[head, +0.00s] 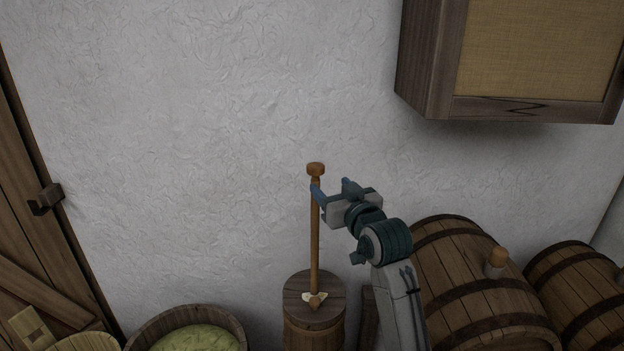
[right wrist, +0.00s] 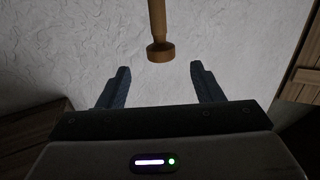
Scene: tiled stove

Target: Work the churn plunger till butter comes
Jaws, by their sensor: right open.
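The wooden churn (head: 313,328) stands upright against the wall in the head view. Its plunger (head: 315,235) is a thin upright rod with a round knob (head: 316,169) on top, raised high above the lid (head: 300,288). Pale matter lies on the lid around the rod's foot. My right gripper (head: 331,186) is open beside the upper rod, just below the knob's height. In the right wrist view, the knob (right wrist: 160,52) and rod show ahead of the open fingers (right wrist: 159,70), with nothing held. The inside of the churn is hidden. My left gripper is out of view.
A tub (head: 195,338) with greenish contents stands left of the churn. Barrels (head: 470,280) lie to the right, close to my right arm. A wall cabinet (head: 530,60) hangs at upper right. A wooden door (head: 35,220) is at left. The wall area above the plunger is clear.

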